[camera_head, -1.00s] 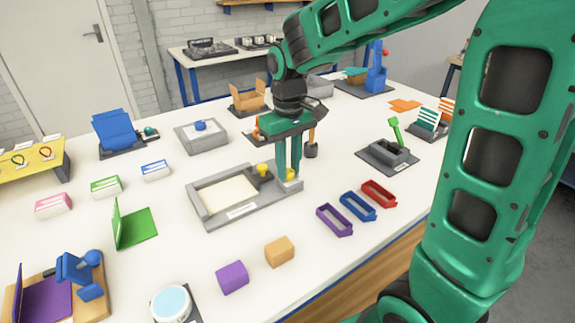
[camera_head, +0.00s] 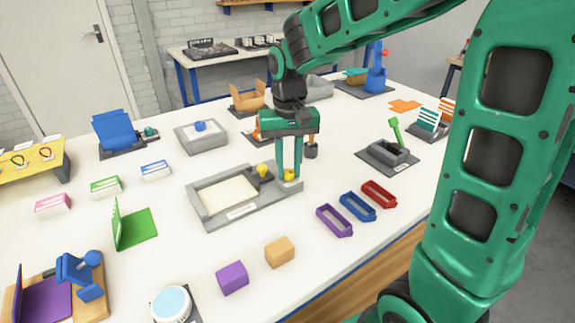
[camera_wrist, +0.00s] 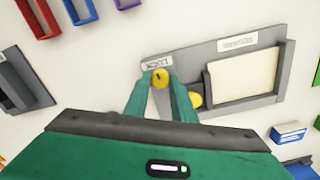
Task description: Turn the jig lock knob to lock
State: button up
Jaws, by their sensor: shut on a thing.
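The jig is a grey tray (camera_head: 210,208) holding a cream panel (camera_head: 228,195), in the middle of the table. Its yellow lock knob (camera_wrist: 159,78) sits on the jig's end plate beside a small label and has a dark mark on its top. My gripper (camera_wrist: 160,84) points down with its two green fingers on either side of this knob, shut on it. In the head view the fingers partly hide the knob (camera_head: 289,175). A second yellow part (camera_head: 262,169) stands on the jig next to the panel, and it also shows in the wrist view (camera_wrist: 195,100).
Purple (camera_head: 333,219), blue (camera_head: 357,206) and red (camera_head: 379,193) open frames lie right of the jig. An orange block (camera_head: 279,251) and a purple block (camera_head: 232,277) lie in front. A grey lever fixture (camera_head: 388,154) stands behind right.

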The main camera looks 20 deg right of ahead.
aim_at(288, 170)
jog(key=shift+w+r, duration=0.1)
jog(key=shift+w, duration=0.05)
jog(key=o, duration=1.1)
jog(key=shift+c, duration=0.2)
notch_tip(288, 170, up, 11)
jog(key=shift+f, duration=0.2)
